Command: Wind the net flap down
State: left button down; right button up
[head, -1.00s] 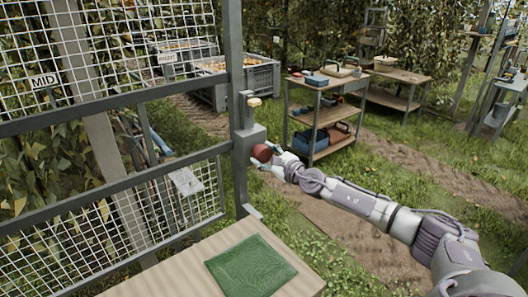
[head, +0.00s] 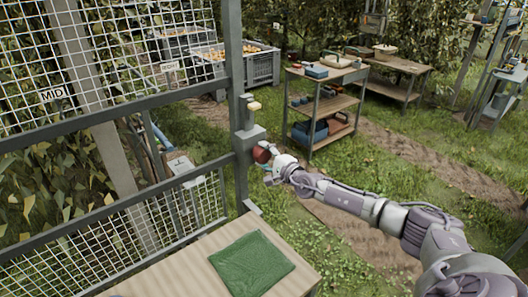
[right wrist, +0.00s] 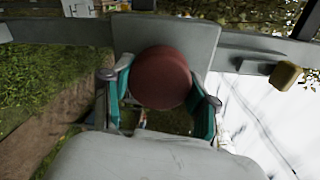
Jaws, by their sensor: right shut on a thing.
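A red round knob (head: 261,155) sits on a grey box (head: 249,137) on the upright post. My right gripper (head: 268,160) is shut on the knob. In the right wrist view the knob (right wrist: 160,78) lies between the teal fingers of the gripper (right wrist: 164,104). White net mesh (head: 150,50) fills the upper part of the metal frame, and more mesh (head: 130,240) fills the lower part. Between two grey rails is a gap without mesh. A MID label (head: 53,94) shows behind the upper mesh. Which mesh is the flap I cannot tell. My left gripper is not in view.
A pale yellow knob (head: 254,106) sits higher on the post. A table (head: 205,262) with a green cloth (head: 252,264) stands in front. A shelf bench (head: 325,104) and fruit crates (head: 262,70) stand behind. Grass and a dirt path lie to the right.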

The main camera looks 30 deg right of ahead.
jog(key=shift+n, duration=0.5)
jog(key=o, duration=1.2)
jog(key=shift+c, duration=0.2)
jog(key=shift+s, duration=0.1)
jog(key=s+d, duration=0.1)
jog(key=s, duration=1)
jog(key=shift+s+r, duration=0.35)
jog(key=shift+r, duration=0.05)
